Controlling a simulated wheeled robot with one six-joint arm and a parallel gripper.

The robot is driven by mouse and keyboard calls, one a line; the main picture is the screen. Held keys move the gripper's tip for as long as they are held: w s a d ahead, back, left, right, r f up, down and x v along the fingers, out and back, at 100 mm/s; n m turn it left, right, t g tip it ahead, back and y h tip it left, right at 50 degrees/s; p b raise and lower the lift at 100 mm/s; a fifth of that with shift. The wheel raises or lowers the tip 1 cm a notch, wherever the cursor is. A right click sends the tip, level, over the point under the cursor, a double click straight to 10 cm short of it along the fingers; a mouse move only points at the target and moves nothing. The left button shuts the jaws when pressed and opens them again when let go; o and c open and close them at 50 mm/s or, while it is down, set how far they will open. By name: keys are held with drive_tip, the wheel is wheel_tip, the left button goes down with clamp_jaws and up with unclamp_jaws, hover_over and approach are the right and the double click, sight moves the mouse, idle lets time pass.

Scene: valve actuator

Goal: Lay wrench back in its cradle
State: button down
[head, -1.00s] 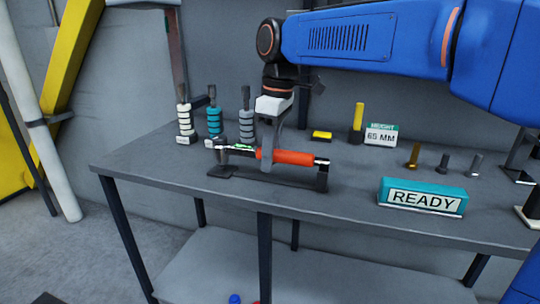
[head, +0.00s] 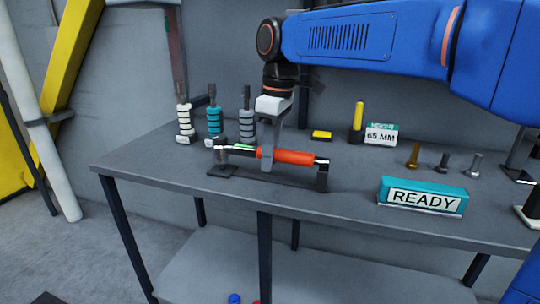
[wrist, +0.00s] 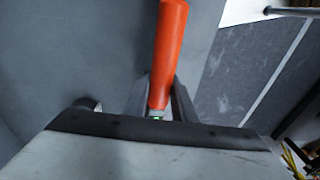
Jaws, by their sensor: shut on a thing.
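The wrench (head: 290,156) has an orange handle and a dark metal head end at the left. It lies level over its black cradle (head: 285,180), a low base with an upright at each end, on the grey table. I cannot tell whether the wrench rests on the uprights or hangs just above them. My gripper (head: 267,160) points down and is shut on the wrench near the left end of the orange handle. In the wrist view the orange handle (wrist: 168,50) runs up from between the fingers; the wrench head is hidden there.
A teal READY sign (head: 422,197) stands right of the cradle. Several ringed, handled tools (head: 214,122) stand behind left. A yellow-topped post (head: 357,120), a 65 MM sign (head: 381,134) and several bolts (head: 444,162) stand at the back right. The table's front edge is close to the cradle.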

drive_tip(key=shift+f, duration=1.15)
drive_tip(key=c, duration=1.4)
unclamp_jaws()
drive_tip(key=r, duration=0.5)
drive_tip(key=d+r, duration=0.1)
drive_tip(key=r, duration=0.5)
drive_tip(key=d+r, duration=0.1)
drive_tip(key=r, duration=0.5)
drive_tip(key=shift+w+r, duration=0.1)
drive_tip(key=shift+r, duration=0.05)
